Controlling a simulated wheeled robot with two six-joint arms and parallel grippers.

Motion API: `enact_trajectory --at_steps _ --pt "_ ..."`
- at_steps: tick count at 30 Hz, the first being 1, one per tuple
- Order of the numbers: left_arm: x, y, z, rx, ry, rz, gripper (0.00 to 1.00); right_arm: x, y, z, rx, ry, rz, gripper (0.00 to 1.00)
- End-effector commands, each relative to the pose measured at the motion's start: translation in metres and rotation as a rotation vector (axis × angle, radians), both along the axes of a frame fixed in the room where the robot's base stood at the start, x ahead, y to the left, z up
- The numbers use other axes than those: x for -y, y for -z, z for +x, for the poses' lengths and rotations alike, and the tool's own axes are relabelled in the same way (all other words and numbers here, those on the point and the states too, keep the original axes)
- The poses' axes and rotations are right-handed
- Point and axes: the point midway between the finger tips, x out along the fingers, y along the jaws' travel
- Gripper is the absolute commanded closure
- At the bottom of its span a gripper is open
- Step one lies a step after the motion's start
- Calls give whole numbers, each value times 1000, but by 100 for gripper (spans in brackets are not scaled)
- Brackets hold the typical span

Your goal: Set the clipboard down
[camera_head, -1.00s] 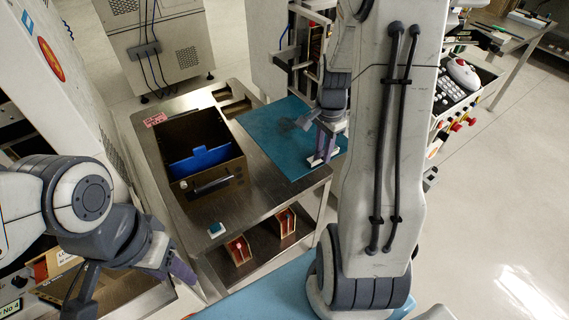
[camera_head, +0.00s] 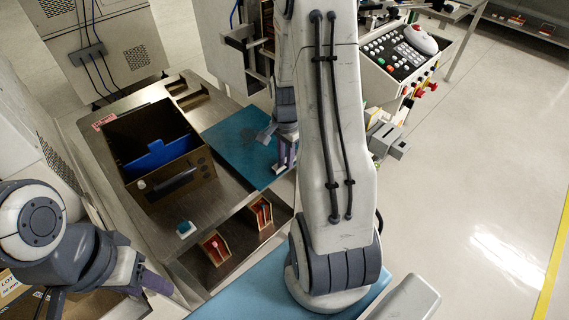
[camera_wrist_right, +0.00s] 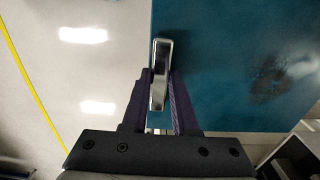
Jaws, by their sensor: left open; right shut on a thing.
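My right gripper (camera_head: 287,155) is over the right edge of the teal mat (camera_head: 228,140). It also shows in the right wrist view (camera_wrist_right: 160,105). It is shut on a narrow, shiny metal piece, the visible part of the clipboard (camera_wrist_right: 161,62), which points away from the wrist between the purple fingers. The rest of the clipboard cannot be made out. Whether it touches the mat is unclear. My left gripper (camera_head: 155,283) is open and empty at the lower left, apart from the table.
A brown open box (camera_head: 180,182) with a blue panel (camera_head: 158,158) stands on the metal table (camera_head: 120,215), left of the mat. A small white-and-teal item (camera_head: 186,229) lies near its front corner. Red-lined bins (camera_head: 214,248) sit below. A control panel (camera_head: 395,50) stands right.

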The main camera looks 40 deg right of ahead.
Motion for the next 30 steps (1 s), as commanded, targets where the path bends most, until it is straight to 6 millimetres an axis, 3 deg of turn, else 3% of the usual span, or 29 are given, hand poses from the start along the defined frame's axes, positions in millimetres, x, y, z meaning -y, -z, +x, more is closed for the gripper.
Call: enact_trajectory --at_steps 6,15,16,18,30 --pt "0 5 0 0 0 0 50 0 29 -1 -1 1 1 100" --pt "0 6 0 0 0 0 50 0 31 0 0 1 0 100" --pt "0 6 0 0 0 0 50 0 31 -1 -1 0 1 69" --pt "0 5 0 0 0 0 50 0 31 0 -1 0 1 43" --pt "0 3 0 0 0 0 50 0 24 0 0 0 0 43"
